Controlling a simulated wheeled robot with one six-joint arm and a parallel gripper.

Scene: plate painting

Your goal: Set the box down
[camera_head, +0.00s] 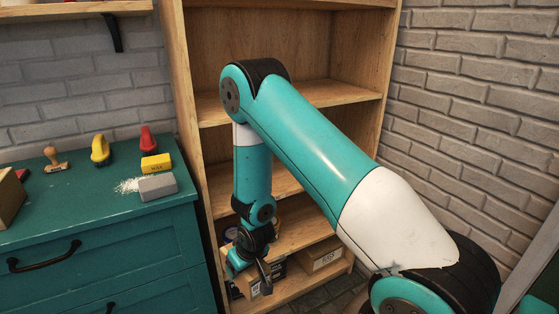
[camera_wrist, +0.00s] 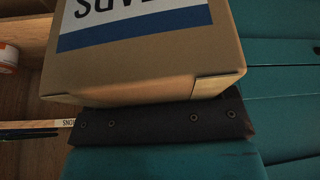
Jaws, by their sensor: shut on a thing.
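My gripper (camera_head: 262,276) is low in front of the wooden shelf unit, at the height of its lower shelves. In the wrist view, a brown cardboard box (camera_wrist: 150,75) fills the upper middle, with a white label, blue stripe and upside-down, cut-off lettering. The dark pad of my gripper (camera_wrist: 160,122) presses along the box's near edge, and the gripper is shut on it. Whether the box's underside touches a shelf cannot be seen.
Another labelled carton (camera_head: 320,254) sits on a low shelf just right of my gripper. The shelf unit (camera_head: 190,130) has mostly bare upper shelves. A teal cabinet (camera_head: 95,225) stands left, with a stamp, a grey block and coloured items on top. A brick wall is right.

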